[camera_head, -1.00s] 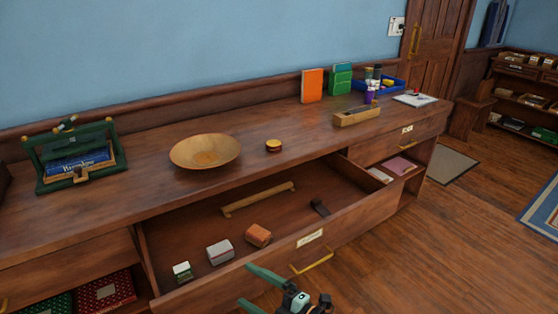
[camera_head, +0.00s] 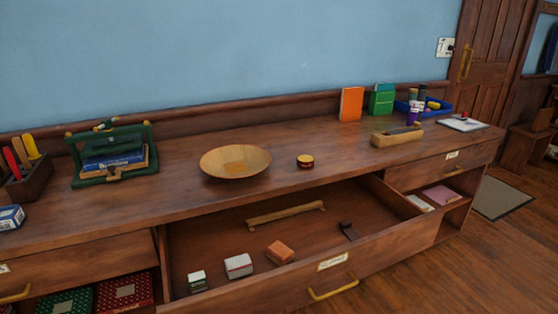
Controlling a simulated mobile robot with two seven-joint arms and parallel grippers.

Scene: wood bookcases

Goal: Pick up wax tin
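A small round tin (camera_head: 305,162), dark red with a yellowish top, stands on the wood counter (camera_head: 350,160), right of a shallow wooden bowl (camera_head: 235,162). It looks like the wax tin, but no label is readable. Nothing covers it. Neither of my grippers shows in the head view now.
An open drawer (camera_head: 345,262) juts out below the counter, holding small boxes (camera_head: 238,266), a wooden bar (camera_head: 285,214) and a dark item. A green book stand (camera_head: 114,155) is at left. Books (camera_head: 351,104), a wooden box (camera_head: 397,136) and a blue tray stand right. Counter around the tin is clear.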

